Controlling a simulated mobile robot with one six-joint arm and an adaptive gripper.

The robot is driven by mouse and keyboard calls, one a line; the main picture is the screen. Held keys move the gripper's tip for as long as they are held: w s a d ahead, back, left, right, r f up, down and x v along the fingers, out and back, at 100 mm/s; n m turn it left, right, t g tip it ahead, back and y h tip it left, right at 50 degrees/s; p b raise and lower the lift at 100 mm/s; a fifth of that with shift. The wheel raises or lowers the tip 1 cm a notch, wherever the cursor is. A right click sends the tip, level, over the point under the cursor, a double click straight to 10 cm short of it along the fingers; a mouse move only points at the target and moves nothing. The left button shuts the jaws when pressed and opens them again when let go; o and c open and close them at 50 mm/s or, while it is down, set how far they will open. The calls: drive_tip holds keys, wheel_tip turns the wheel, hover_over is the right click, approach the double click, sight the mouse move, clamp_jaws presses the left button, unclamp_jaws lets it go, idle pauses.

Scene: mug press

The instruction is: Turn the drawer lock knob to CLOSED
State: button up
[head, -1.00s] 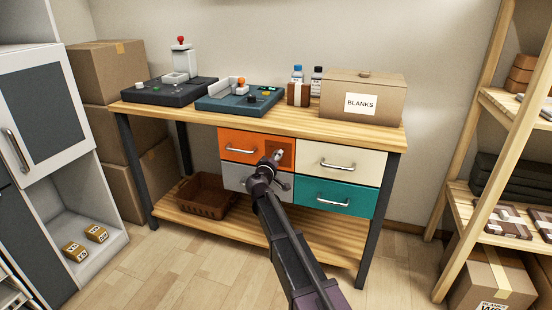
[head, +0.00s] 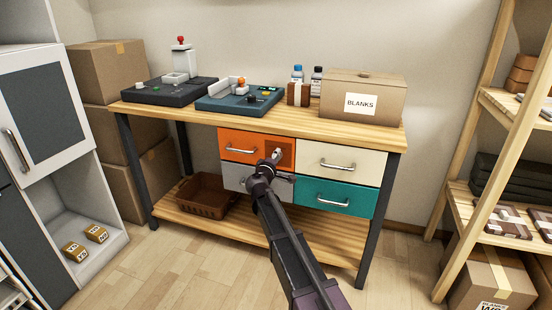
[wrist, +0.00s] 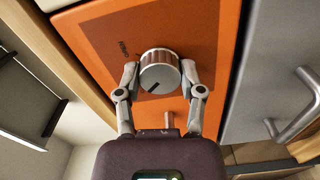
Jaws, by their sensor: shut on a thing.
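The lock knob (wrist: 160,73) is a round silver dial with a ribbed side, set on the orange drawer (wrist: 205,30). A dark pointer line on its face points to the lower left in the wrist view. Small dark lettering stands beside the knob, too small to read. My gripper (wrist: 159,76) is shut on the knob, one finger on each side of it. In the head view the orange drawer (head: 234,150) is closed at the upper left of the drawer block, and my gripper (head: 275,157) is at its right end, largely covering the knob.
A cream drawer (head: 330,175), a teal drawer (head: 350,202) and a grey drawer (head: 232,182) adjoin the orange one. Their bar handles stick out. The wooden worktop (head: 185,113) runs above, and a brown basket (head: 205,207) sits on the lower shelf.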

drive_tip(key=shift+w, duration=0.1)
drive_tip(key=o, duration=1.2)
drive_tip(key=shift+c, duration=0.2)
drive_tip(key=v, duration=1.2)
drive_tip(key=shift+d, duration=0.1)
